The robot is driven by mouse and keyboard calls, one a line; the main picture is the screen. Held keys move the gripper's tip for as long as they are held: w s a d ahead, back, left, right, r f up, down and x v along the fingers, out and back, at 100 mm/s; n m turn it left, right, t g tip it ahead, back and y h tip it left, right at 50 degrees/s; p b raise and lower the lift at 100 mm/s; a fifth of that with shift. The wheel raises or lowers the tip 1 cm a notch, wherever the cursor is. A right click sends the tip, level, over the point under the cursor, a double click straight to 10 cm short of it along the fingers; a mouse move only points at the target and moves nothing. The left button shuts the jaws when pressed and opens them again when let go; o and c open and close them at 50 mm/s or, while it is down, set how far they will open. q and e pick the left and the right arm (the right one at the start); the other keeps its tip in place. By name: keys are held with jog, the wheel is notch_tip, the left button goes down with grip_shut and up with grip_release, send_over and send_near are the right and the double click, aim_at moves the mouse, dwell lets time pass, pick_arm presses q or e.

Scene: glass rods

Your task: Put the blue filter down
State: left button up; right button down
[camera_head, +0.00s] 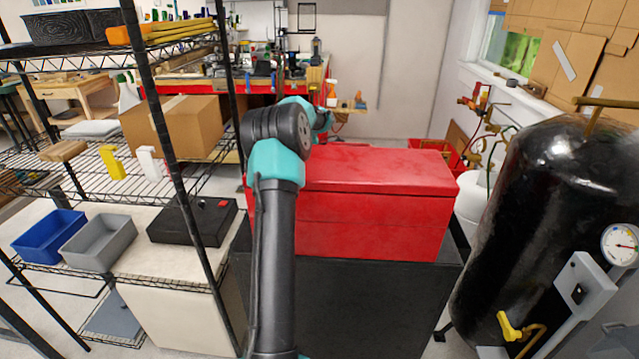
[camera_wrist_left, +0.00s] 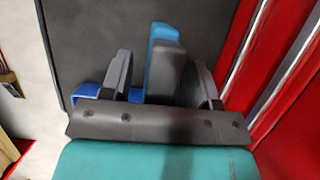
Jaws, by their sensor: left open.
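In the left wrist view, the blue filter (camera_wrist_left: 164,48) stands up between the two grey fingers of my left gripper (camera_wrist_left: 157,62). It has a bright blue edge and a greyer blue face. A further blue piece (camera_wrist_left: 88,95) shows low beside the left finger; I cannot tell whether it is part of the filter. The fingers are apart, so the gripper is open. Whether either finger touches the filter is unclear. In the head view my left arm rises in front of the red chest, and its fingers and the filter are hidden. My right gripper is out of view.
A red chest (camera_head: 380,205) stands on a dark cabinet (camera_head: 370,300). A wire shelf at left holds a blue bin (camera_head: 48,236), a grey bin (camera_head: 100,243) and a black case (camera_head: 192,221). A black tank (camera_head: 540,220) stands close on the right.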

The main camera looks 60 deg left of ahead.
pick_arm(q)
jog(key=shift+c, duration=0.4)
grip_shut()
notch_tip(320, 180, up, 18)
dwell(0.7)
dwell(0.3)
